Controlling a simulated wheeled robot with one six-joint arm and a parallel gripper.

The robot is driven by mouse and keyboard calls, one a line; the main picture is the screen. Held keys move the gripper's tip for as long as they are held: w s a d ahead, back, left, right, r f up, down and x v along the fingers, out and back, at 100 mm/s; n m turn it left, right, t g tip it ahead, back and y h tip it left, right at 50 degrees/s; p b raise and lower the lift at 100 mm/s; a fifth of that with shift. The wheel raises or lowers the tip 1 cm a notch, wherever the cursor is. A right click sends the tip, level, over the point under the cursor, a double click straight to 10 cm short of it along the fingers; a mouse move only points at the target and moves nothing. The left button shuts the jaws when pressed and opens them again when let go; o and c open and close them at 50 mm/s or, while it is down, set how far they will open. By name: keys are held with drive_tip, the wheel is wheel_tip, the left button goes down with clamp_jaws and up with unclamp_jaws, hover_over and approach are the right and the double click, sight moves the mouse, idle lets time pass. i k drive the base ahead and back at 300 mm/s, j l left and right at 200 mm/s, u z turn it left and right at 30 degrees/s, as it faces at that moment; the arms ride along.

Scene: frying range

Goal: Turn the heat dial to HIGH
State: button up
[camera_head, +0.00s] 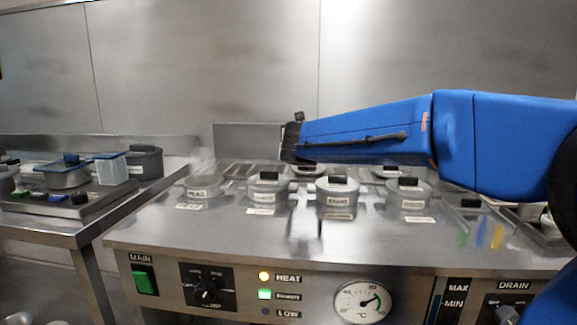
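A black dial (205,291) sits on a dark square plate on the front panel, right of the MAIN switch. The lettering around it is too small to read, and its exact setting cannot be told. The HEAT lamp (264,276) glows yellow beside it. My blue arm reaches in from the right above the counter. Its dark end, my gripper (291,141), is high above and behind the panel, well apart from the dial. Whether its fingers are open or shut cannot be made out.
The green MAIN switch (145,280) is left of the dial; a round gauge (360,301) is to the right. A DRAIN knob (506,314) is at the far right. Several lidded pots, one here (337,191), stand on the steel counter (250,238). The counter's front strip is clear.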

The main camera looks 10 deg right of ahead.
sight(206, 291)
drive_tip(key=k+j, duration=0.25)
drive_tip(key=k, duration=0.2)
drive_tip(key=k+j, duration=0.2)
drive_tip(key=k, duration=0.3)
